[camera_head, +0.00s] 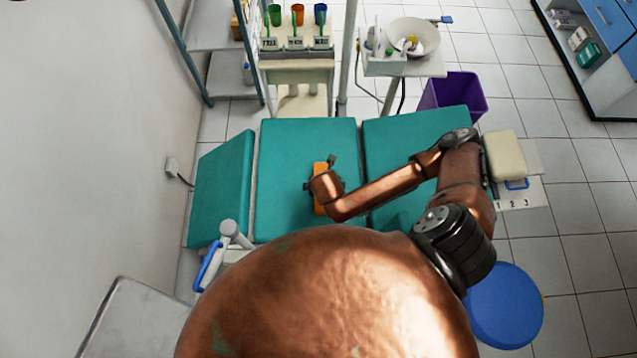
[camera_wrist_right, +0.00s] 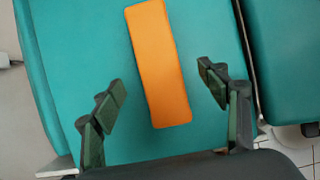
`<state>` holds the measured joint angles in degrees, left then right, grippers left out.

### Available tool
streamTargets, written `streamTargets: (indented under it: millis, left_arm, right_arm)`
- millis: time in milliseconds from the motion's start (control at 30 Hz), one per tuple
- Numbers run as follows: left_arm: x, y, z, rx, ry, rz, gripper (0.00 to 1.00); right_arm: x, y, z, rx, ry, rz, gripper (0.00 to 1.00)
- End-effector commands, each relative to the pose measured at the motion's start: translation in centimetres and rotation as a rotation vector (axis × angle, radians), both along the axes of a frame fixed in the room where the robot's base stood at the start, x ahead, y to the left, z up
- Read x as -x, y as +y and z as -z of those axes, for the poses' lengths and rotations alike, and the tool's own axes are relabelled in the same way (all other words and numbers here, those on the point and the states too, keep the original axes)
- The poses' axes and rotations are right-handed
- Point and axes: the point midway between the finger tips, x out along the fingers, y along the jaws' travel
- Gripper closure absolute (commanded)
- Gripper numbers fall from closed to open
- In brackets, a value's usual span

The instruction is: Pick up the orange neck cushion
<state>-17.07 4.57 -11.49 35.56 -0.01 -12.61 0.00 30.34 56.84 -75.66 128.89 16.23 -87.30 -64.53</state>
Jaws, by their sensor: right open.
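The orange neck cushion (camera_head: 319,206) lies flat on the middle section of the teal dental chair (camera_head: 285,150), partly covered by my right arm in the head view. In the right wrist view the cushion (camera_wrist_right: 158,62) is a long orange block, slightly tilted, with its near end between the fingertips. My right gripper (camera_wrist_right: 165,90) is open and empty, one finger on each side of the cushion and apart from it. In the head view the right gripper (camera_head: 322,172) shows only in part above the cushion. My left gripper is not in view.
A cream box (camera_head: 503,155) and a numbered white panel stand at the chair's right end. A blue stool (camera_head: 505,305) is at the lower right, and a purple bin (camera_head: 462,92) is behind the chair. A cup stand (camera_head: 297,65) and a basin (camera_head: 414,36) are at the back.

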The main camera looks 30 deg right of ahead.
Motion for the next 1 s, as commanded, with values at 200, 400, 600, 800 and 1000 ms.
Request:
streamTargets:
  millis: [200,400,600,800,1000]
  left_arm:
    - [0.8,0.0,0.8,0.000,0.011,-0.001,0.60]
    - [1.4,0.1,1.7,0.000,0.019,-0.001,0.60]
    - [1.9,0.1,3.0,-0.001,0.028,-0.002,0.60]
    - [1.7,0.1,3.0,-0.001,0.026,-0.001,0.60]
    - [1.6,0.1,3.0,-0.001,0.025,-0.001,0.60]
  right_arm:
    - [-0.8,-0.3,2.1,0.002,0.001,-0.006,0.32]
    - [-1.4,-0.6,4.0,0.001,0.002,-0.004,0.32]
    - [-2.2,-1.2,6.7,0.002,0.002,-0.001,0.32]
    - [-2.4,-1.3,6.9,0.000,0.000,-0.001,0.32]
    - [-2.4,-1.4,6.9,0.000,0.000,-0.001,0.41]
